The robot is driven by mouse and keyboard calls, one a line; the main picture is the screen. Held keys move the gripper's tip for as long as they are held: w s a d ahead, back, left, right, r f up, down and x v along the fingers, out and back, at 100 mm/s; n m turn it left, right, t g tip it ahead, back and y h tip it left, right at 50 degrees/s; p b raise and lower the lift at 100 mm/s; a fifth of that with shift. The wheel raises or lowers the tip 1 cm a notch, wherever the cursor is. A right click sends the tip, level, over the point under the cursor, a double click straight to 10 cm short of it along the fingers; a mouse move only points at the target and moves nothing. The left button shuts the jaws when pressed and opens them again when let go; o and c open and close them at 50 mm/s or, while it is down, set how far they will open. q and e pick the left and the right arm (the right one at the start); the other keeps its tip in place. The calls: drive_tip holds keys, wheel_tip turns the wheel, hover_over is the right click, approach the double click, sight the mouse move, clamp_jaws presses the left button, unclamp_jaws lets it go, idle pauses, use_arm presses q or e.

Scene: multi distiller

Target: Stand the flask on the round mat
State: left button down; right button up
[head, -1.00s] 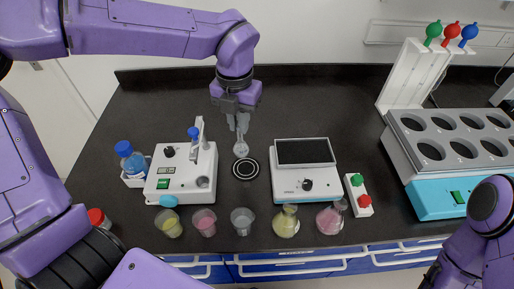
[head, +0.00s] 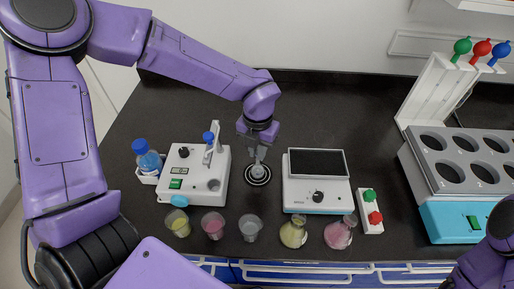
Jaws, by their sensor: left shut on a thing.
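My left gripper (head: 260,153) points down at the middle of the bench, shut on a small clear flask (head: 258,171). The flask is over the round mat (head: 258,182), a black disc with white rings. The flask looks upright, and its base overlaps the mat in the picture. I cannot tell whether it touches the mat. The gripper fingers hide the flask's neck. My right arm shows at the lower right corner, but its gripper is out of view.
A white device with blue-capped tube (head: 200,174) stands left of the mat, a scale-like device (head: 316,184) right. Beakers with yellow (head: 178,224), pink (head: 213,226) and clear contents (head: 250,229) and two flasks (head: 293,233) line the front. The bench behind is clear.

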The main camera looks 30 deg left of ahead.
use_arm(q)
drive_tip(key=shift+f, duration=0.1)
drive_tip(key=c, duration=1.5)
unclamp_jaws()
drive_tip(key=shift+s+f, duration=0.1)
drive_tip(key=o, duration=0.4)
wheel_tip(320, 180, up, 12)
drive_tip(key=shift+r+b, duration=0.25)
drive_tip(key=shift+b, duration=0.2)
